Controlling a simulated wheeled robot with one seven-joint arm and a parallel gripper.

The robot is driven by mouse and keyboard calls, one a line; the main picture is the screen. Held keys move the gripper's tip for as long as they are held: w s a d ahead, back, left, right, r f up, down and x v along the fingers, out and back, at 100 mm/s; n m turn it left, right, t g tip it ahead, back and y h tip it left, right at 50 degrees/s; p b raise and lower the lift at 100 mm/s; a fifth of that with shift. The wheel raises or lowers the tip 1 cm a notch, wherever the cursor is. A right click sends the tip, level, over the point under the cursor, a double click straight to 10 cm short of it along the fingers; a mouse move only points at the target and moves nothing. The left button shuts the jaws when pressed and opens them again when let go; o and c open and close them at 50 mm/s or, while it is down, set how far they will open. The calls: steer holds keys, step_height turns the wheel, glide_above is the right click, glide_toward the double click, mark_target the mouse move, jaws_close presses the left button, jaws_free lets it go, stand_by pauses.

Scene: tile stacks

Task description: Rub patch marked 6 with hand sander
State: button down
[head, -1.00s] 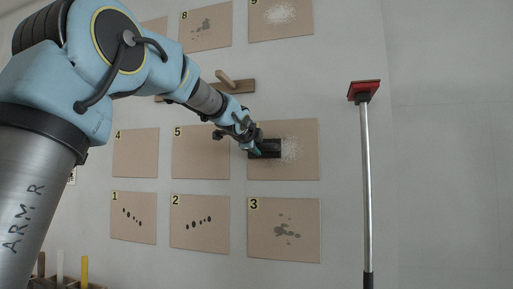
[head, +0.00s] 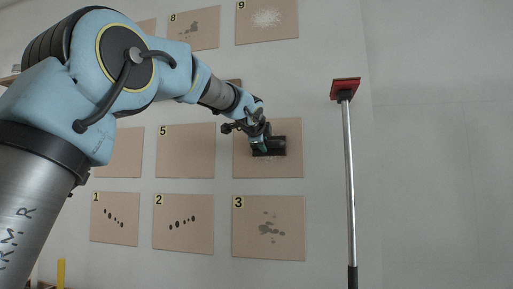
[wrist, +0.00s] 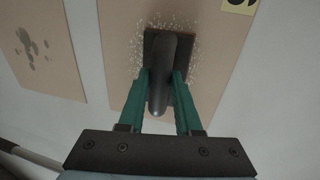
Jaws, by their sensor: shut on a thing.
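Patch 6 (head: 292,168) is a tan square panel on the wall in the head view. My gripper hides its number there, and a cut-off label (wrist: 238,5) shows in the wrist view. The dark hand sander (head: 272,147) lies over the panel's middle, seemingly flat against it. White specks (wrist: 135,48) show around the sander's pad (wrist: 187,47) in the wrist view. My gripper (head: 259,141) is shut on the sander's rounded handle (wrist: 160,85), with one green finger on each side. What lies under the pad is hidden.
Panels 3 (head: 268,228) and 9 (head: 267,20) are below and above, panel 5 (head: 186,150) to the left. A long pole with a red head (head: 345,89) stands to the right of patch 6. The wall farther right is bare.

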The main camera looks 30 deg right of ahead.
steer(key=shift+s+d, duration=0.4)
steer(key=shift+d, duration=0.1)
steer(key=w+a+p, duration=0.5)
steer(key=a+p, duration=0.1)
steer(key=p, duration=0.1)
steer(key=shift+w+a, duration=0.1)
steer(key=shift+w, duration=0.3)
stand_by(0.3)
steer(key=shift+s+a+f, duration=0.1)
steer(key=shift+f+v, duration=0.2)
steer(key=shift+v, duration=0.75)
steer(key=shift+f+v, duration=0.15)
steer(key=shift+v, duration=0.8)
steer(key=shift+f+v, duration=0.2)
steer(key=shift+v, duration=0.7)
steer(key=shift+s+a+r, duration=0.1)
steer(key=shift+s, duration=0.05)
